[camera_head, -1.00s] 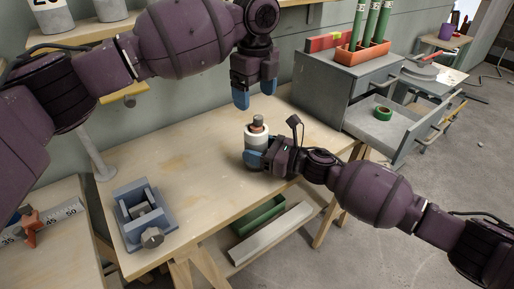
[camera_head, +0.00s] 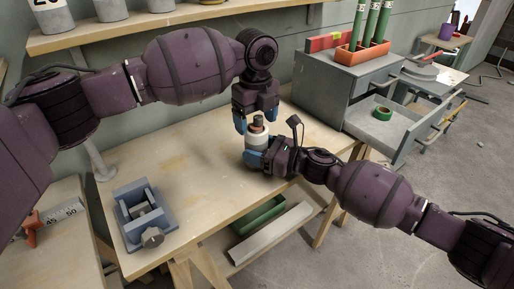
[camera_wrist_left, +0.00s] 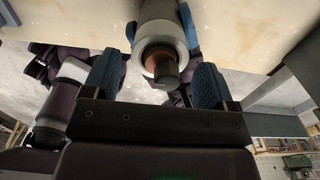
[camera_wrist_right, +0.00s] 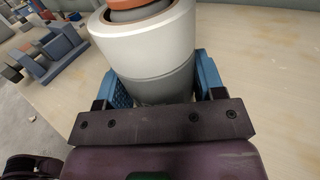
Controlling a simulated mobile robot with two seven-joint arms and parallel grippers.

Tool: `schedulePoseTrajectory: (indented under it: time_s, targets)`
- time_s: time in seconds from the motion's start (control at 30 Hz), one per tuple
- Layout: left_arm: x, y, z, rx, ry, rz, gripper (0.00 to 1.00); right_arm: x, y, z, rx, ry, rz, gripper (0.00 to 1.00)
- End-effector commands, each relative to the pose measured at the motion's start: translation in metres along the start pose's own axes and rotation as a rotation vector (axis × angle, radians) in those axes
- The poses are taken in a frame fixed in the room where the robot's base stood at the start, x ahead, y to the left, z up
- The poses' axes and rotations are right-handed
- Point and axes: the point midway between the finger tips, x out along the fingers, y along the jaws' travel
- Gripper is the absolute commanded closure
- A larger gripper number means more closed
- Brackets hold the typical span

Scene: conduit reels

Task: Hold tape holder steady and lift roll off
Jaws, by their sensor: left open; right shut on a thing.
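The tape holder stands upright on the workbench, its grey base (camera_wrist_right: 160,88) low between the blue fingers of my right gripper (camera_wrist_right: 160,92), which is shut on it. The white roll (camera_wrist_right: 150,40) sits on top of the base, around an orange-brown core with a dark post (camera_head: 257,122) sticking up. My left gripper (camera_wrist_left: 160,80) is open directly above the holder, pointing down, with its fingers on either side of the roll (camera_wrist_left: 160,50).
The wooden workbench (camera_head: 190,165) is clear around the holder. A grey-blue vise-like fixture (camera_head: 143,210) sits at its left front. A grey drawer cabinet (camera_head: 350,90) with green tubes in an orange tray (camera_head: 362,56) stands to the right. A shelf (camera_head: 130,30) with grey cylinders runs above.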

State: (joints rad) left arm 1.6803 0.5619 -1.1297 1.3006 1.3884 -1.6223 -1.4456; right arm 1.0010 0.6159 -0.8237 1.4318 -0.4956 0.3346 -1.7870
Motion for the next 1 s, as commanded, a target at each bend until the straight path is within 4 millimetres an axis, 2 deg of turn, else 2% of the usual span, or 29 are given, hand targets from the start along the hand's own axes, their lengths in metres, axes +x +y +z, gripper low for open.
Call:
schedulePoseTrajectory:
  time_s: [0.1,0.3,0.7,0.73,0.93,1.0]
  targets:
    - [0.014,0.0,-0.001,0.001,0.003,0.002,0.21,0.0,0.0,0.0,0.001,0.0,0.0,0.67]
    - [0.027,0.0,-0.001,0.001,0.001,0.001,0.21,0.0,0.0,0.0,0.001,0.0,0.0,0.67]
    - [0.032,0.0,-0.001,0.001,0.0,0.0,0.21,0.0,0.0,0.0,0.0,0.0,0.0,0.67]
    - [0.032,0.0,-0.001,0.001,0.0,0.0,0.23,0.0,0.0,0.0,0.0,0.0,0.0,0.67]
    - [0.032,0.0,-0.001,0.001,0.0,0.0,0.53,0.0,0.0,0.0,0.0,0.0,0.0,0.67]
    - [0.032,0.0,-0.001,0.001,0.0,0.0,0.54,0.0,0.0,0.0,0.0,0.0,0.0,0.67]
